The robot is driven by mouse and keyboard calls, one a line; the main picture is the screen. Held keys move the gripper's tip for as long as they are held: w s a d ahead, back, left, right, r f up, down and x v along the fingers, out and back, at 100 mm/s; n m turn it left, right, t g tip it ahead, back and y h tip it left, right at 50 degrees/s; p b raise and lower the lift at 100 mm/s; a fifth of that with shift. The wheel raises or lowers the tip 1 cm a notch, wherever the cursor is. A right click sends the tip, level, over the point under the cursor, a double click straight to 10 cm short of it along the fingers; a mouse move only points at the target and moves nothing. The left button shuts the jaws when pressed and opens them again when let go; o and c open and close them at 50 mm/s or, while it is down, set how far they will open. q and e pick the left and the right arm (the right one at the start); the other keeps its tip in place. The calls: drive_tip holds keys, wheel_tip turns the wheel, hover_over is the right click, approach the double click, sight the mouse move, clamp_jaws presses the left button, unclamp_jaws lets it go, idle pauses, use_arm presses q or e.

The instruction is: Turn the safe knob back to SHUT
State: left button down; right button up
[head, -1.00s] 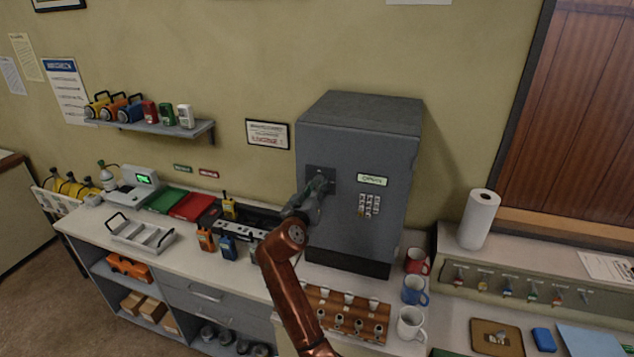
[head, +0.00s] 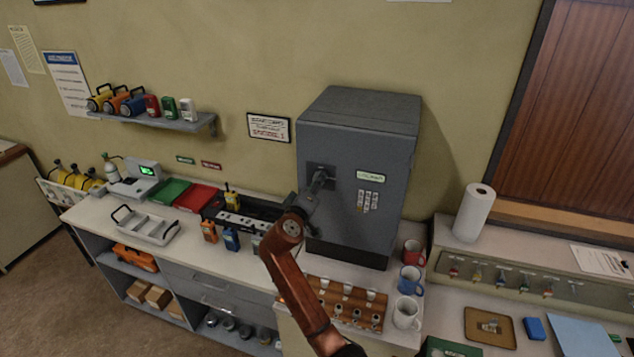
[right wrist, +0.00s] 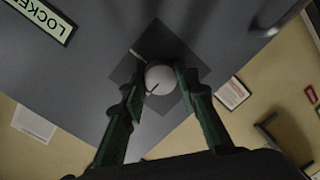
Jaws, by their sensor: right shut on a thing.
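The grey safe (head: 350,228) stands on the counter, its front shut flat. Its round pale knob (right wrist: 160,80) sits on a dark square plate (right wrist: 137,58) in the right wrist view, with a pointer line on the plate at the knob's upper left. My right gripper (head: 321,178) is at the knob, its two fingers closed on either side of it. In the head view the gripper and wrist hide the knob. A small sign (head: 370,176) on the safe front reads "LOCKE…" in the wrist view (right wrist: 42,18), cut off by the edge. My left gripper is out of view.
Mugs (head: 410,280) and a wooden rack (head: 345,300) stand close to the safe's foot. A paper roll (head: 474,212) stands right.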

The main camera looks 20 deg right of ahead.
idle(0.4)
drive_tip(key=o, duration=1.1)
drive_tip(key=shift+o, duration=0.2)
drive_tip(key=f+v, duration=0.1)
drive_tip(key=v, duration=1.1)
drive_tip(key=shift+r, duration=0.45)
